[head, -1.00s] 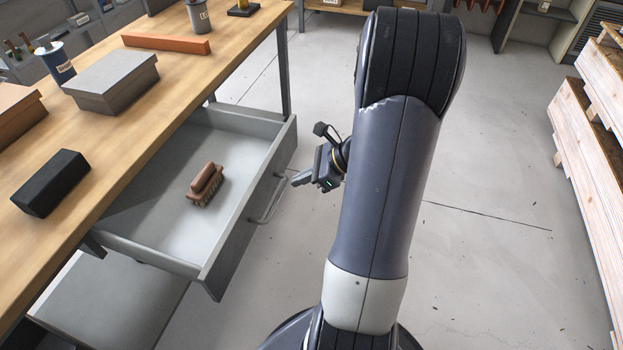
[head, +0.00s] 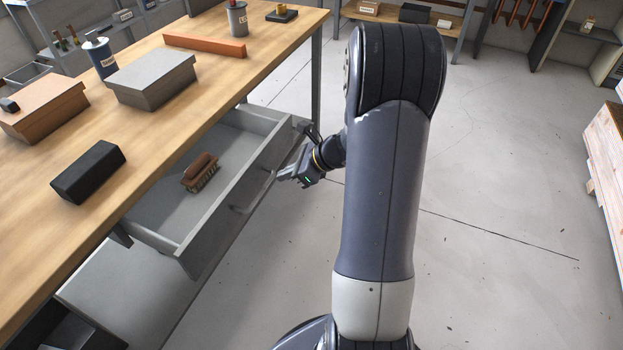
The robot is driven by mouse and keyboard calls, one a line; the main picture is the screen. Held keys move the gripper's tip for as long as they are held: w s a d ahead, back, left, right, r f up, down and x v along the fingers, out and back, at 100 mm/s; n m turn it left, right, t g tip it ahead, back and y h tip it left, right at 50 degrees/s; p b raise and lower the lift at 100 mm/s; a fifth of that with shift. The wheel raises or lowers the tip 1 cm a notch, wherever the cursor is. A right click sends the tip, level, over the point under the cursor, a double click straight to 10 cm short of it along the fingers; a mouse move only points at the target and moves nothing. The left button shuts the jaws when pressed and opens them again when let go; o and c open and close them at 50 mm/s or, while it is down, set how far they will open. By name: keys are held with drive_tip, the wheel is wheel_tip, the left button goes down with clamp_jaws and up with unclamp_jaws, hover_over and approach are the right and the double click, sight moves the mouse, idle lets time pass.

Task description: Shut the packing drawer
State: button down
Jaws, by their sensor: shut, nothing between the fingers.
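The grey packing drawer (head: 185,232) stands partly open under the wooden workbench (head: 120,130). A brown brush (head: 201,172) with dark bristles lies inside it. The drawer's bar handle (head: 250,193) is on its front panel, facing my arm. My gripper (head: 281,177) is shut and empty, at the drawer front near the far part of the handle. I cannot tell whether the fingertips touch the front or the handle.
On the bench are a black block (head: 88,172), a grey box (head: 151,77), a brown box (head: 42,108), an orange bar (head: 205,45) and canisters. A lower shelf (head: 130,290) lies below the drawer. Pale wooden crates (head: 606,160) stand at right. The floor between is clear.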

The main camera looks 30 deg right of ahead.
sight(263, 147)
drive_tip(key=w+a+p, duration=0.1)
drive_tip(key=w+a, duration=0.2)
drive_tip(key=w, duration=0.2)
drive_tip(key=w+a+p, duration=0.1)
drive_tip(key=w+a, duration=0.3)
drive_tip(key=w+a+p, duration=0.1)
drive_tip(key=w+a, duration=0.3)
drive_tip(key=w, duration=0.1)
drive_tip(key=shift+w+a, duration=0.25)
drive_tip(key=shift+w, duration=0.05)
drive_tip(key=shift+w+a, duration=0.2)
drive_tip(key=shift+w, duration=0.15)
drive_tip(key=shift+r, duration=0.1)
drive_tip(key=shift+s+d+f, duration=0.25)
drive_tip(key=shift+d, duration=0.1)
drive_tip(key=s+d, duration=0.2)
drive_tip(key=d, duration=0.1)
drive_tip(key=shift+s+b, duration=0.25)
drive_tip(key=shift+b, duration=0.1)
drive_tip(key=p+v, duration=0.1)
drive_tip(key=v, duration=0.8)
drive_tip(key=shift+s+d+r, duration=0.1)
drive_tip(key=shift+s, duration=0.1)
